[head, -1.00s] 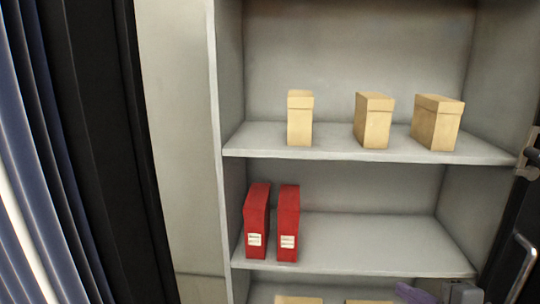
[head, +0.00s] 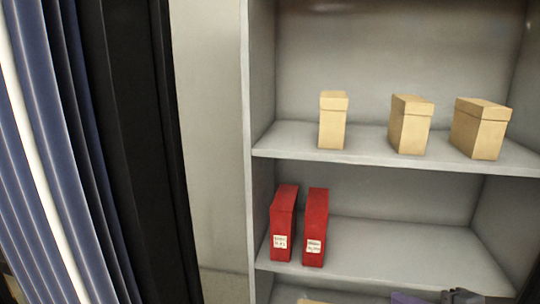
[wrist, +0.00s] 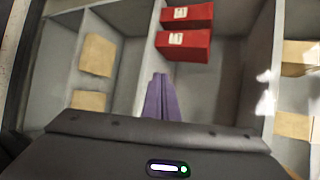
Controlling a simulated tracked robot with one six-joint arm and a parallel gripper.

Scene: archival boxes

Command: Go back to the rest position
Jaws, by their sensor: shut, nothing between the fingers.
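My gripper (wrist: 160,97) shows in the wrist view as two purple fingers closed together, with nothing between them. Its fingertips point toward the shelving and look apart from the boxes. In the head view a purple part of my gripper (head: 408,298) just shows at the bottom edge, in front of the lower shelf. Two red boxes with white labels, one (head: 283,222) and another (head: 315,228), stand upright on the middle shelf. They also show at the top of the wrist view (wrist: 183,46).
Several tan boxes, among them one on the upper shelf (head: 333,120), stand in the grey shelving (head: 390,164). A tan box top (head: 312,301) shows below. Blue curtain-like folds (head: 60,170) and a dark panel (head: 140,150) lie left. The middle shelf is clear right of the red boxes.

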